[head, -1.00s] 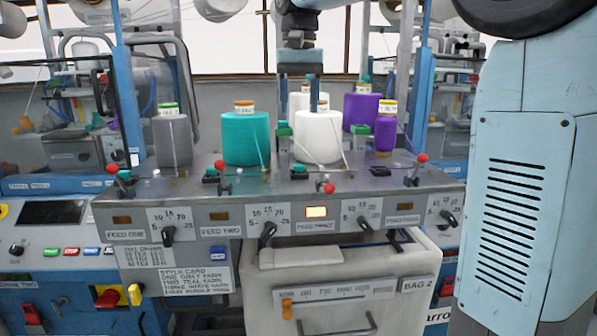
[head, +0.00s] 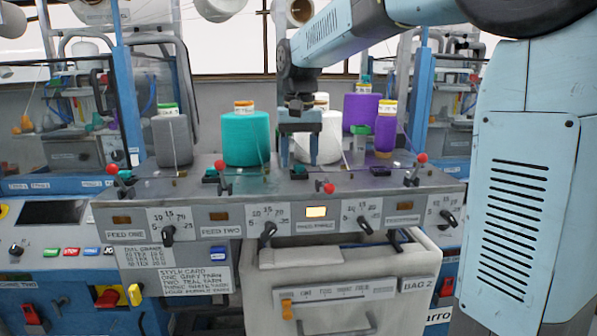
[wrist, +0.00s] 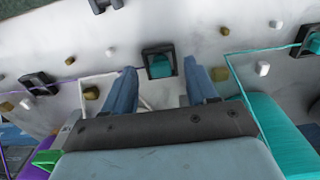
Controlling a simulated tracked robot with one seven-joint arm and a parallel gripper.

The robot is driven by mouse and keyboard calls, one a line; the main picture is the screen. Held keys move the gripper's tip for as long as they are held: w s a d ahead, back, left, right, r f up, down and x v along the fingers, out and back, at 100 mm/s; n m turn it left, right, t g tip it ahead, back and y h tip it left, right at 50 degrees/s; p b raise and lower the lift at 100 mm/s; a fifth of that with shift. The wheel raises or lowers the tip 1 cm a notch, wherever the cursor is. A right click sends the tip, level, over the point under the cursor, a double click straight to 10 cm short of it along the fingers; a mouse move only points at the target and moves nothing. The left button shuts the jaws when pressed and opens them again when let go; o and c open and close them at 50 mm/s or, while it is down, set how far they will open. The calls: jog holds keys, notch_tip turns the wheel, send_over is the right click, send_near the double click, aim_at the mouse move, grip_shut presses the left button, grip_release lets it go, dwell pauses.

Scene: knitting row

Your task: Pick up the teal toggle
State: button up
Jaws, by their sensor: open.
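A teal toggle (wrist: 160,66) stands in a square black frame on the grey shelf. In the wrist view it lies between my fingertips, a little beyond them, with clear room on both sides. In the head view it shows small (head: 299,171) below my fingers, in front of the white yarn cone (head: 330,140). My gripper (head: 299,160) is open and empty and points down over it; its two blue fingers also show in the wrist view (wrist: 160,92). Another teal piece in a black frame (wrist: 312,43) sits at the wrist view's right edge.
A teal cone (head: 246,140) stands left of my gripper; purple cones (head: 385,134) stand to the right and a grey cone (head: 172,142) at far left. Red-knobbed levers (head: 328,188) line the shelf's front edge. Thin yarns run across the shelf.

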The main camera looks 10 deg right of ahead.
jog(key=shift+f, duration=0.7)
jog(key=c, duration=0.9)
